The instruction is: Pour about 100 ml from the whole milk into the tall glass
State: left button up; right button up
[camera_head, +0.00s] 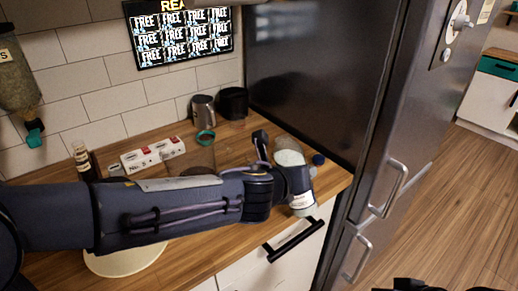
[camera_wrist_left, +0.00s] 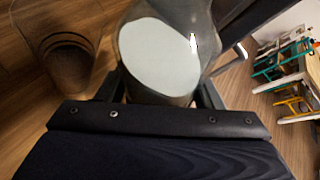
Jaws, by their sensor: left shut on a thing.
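My left arm reaches across the counter from the left. Its gripper (camera_head: 292,180) is shut on a clear glass container of white milk (camera_head: 290,157), with a pale label showing below the gripper. The milk also shows in the left wrist view (camera_wrist_left: 157,52), between the fingers. A clear, empty-looking glass vessel (camera_wrist_left: 70,55) stands to its left in that view, apart from it; I cannot tell whether it is the tall glass. A dark part at the bottom right edge of the head view seems to be my right gripper (camera_head: 432,286), mostly cut off.
A dark fridge (camera_head: 330,75) stands close at the right. A clear vessel with a teal ring (camera_head: 205,135), a metal pitcher (camera_head: 203,108), a black container (camera_head: 234,103) and white-and-red boxes (camera_head: 153,154) stand behind my arm.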

aim_at(290, 159)
pick_arm(q)
jog(key=shift+w+a+r+n+g+h+p, duration=0.2)
jog(key=shift+r+n+g+h+p, duration=0.15)
jog(key=shift+r+p, duration=0.3)
jog(key=shift+w+a+r+n+g+h+p, duration=0.2)
jog(key=shift+r+n+p, duration=0.25)
jog(key=shift+p, duration=0.4)
jog(key=shift+s+d+f, duration=0.1)
jog(key=shift+s, duration=0.05)
jog(key=shift+s+d+r+n+g+h+p, duration=0.15)
jog(key=shift+r+n+g+h+p, duration=0.1)
jog(key=shift+r+n+h+p, duration=0.4)
jog(key=shift+s+d+n+g+h+p, duration=0.15)
jog(key=shift+d+n+g+h+p, duration=0.15)
jog(key=shift+p, duration=0.3)
dwell(1.3)
jog(key=shift+s+d+f+n+g+h, duration=0.15)
jog(key=shift+n+g+h, duration=0.15)
jog(key=shift+n, duration=0.35)
dwell(1.1)
jog(key=shift+r+n+g+h+p, duration=0.3)
jog(key=shift+r+n+h+p, duration=0.3)
jog(key=shift+r+p, duration=0.4)
dwell(1.0)
